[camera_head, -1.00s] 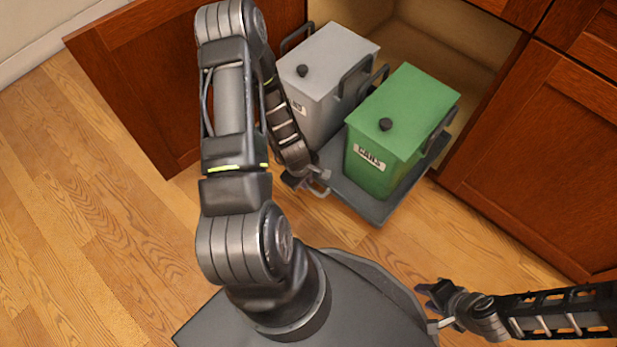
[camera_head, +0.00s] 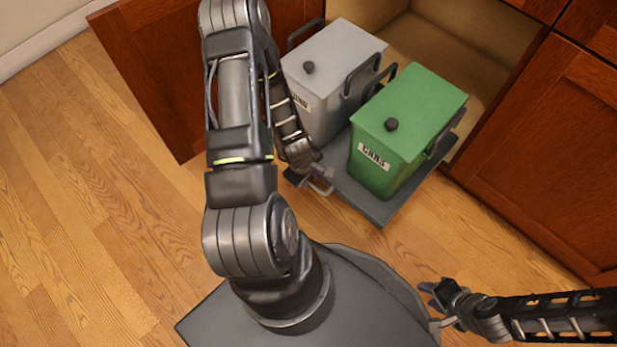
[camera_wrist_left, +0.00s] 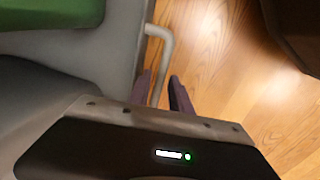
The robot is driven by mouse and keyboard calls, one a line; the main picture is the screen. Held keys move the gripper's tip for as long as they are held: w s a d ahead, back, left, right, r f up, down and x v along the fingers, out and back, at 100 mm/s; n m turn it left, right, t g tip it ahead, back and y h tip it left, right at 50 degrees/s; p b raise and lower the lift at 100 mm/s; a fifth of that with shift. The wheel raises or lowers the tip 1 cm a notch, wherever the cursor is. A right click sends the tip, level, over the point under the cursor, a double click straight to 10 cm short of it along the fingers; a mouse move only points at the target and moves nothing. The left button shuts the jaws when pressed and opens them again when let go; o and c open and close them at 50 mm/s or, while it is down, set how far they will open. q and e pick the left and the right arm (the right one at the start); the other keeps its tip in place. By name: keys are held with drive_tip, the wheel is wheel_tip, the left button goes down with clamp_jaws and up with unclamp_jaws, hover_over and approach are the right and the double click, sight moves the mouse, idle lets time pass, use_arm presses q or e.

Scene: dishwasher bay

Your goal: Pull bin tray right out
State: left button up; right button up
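The grey bin tray (camera_head: 368,205) slides out from the lower cabinet with a green bin (camera_head: 420,100) labelled CANS and a grey bin (camera_head: 338,60) on it. The tray's front bar handle (camera_head: 322,188) is at its left front. My left gripper (camera_head: 308,182) is at this handle. In the left wrist view the pale handle (camera_wrist_left: 164,50) runs between the two purple fingers (camera_wrist_left: 160,88), which are close on both sides of it. My right gripper (camera_head: 432,290) hangs empty over the floor at the lower right; its finger gap is too small to judge.
The open cabinet door (camera_head: 150,85) stands left of the bins. A closed cabinet door (camera_head: 560,165) is at the right. Wooden floor (camera_head: 90,230) is clear at the left and in front of the tray.

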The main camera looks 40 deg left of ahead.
use_arm(q)
drive_tip(key=shift+o, duration=0.7)
wheel_tip(320, 180, up, 8)
drive_tip(key=s+p, duration=0.1)
drive_tip(key=p, duration=0.2)
drive_tip(key=shift+s+f, duration=0.15)
drive_tip(key=shift+s, duration=0.1)
